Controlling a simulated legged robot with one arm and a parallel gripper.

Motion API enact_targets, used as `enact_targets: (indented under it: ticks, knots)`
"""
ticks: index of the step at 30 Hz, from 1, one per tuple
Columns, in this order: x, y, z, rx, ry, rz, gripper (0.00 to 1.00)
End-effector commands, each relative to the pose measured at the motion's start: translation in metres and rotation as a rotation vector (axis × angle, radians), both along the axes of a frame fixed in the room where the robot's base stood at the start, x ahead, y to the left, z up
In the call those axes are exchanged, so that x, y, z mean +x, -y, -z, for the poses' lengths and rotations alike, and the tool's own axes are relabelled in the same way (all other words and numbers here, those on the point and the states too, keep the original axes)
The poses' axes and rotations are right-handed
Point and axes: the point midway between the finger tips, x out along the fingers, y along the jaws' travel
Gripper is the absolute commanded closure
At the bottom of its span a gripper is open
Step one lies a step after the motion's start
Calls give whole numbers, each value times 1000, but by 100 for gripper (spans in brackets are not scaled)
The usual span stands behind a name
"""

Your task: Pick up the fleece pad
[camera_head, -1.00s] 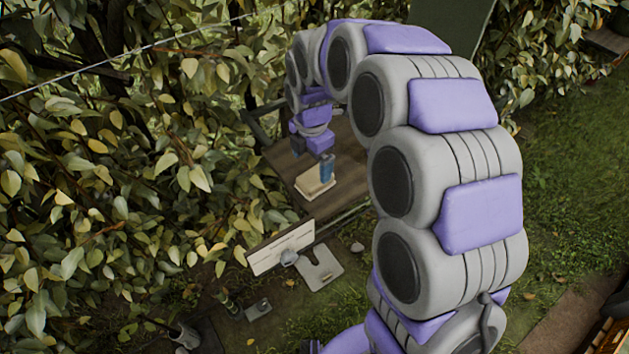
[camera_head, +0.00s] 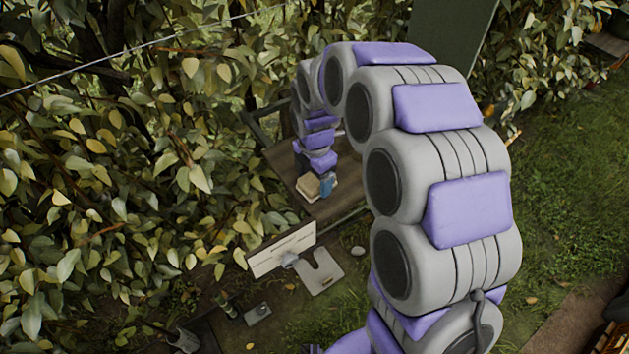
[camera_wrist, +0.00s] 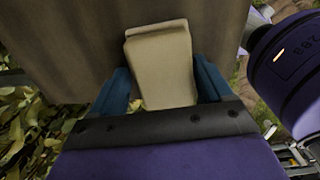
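The fleece pad (camera_head: 307,187) is a cream, thick, block-like piece on the brown wooden table. In the wrist view the pad (camera_wrist: 160,65) lies between the two blue fingers of my gripper (camera_wrist: 162,75). My gripper is open, with a finger on each side of the pad. A narrow gap shows at the left finger; the right finger is very close to the pad, and I cannot tell if it touches. In the head view one blue finger of my gripper (camera_head: 326,185) shows low at the pad's right and hides part of it.
The wooden table (camera_head: 283,163) stands against leafy branches. A white board (camera_head: 282,248) on a stand with a pale base plate (camera_head: 320,272) is in front of it. A thin wire (camera_head: 120,55) crosses the upper left. Grass lies open at right.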

Motion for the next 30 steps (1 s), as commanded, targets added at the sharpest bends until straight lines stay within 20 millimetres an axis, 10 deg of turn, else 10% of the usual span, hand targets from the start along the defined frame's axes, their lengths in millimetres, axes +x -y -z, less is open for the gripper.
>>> enact_targets:
  ticks: [13, 30]
  knots:
    - [0, 0, 0, 0, 0, 1, 64]
    - [1, 0, -22, 4, 3, 2, 64]
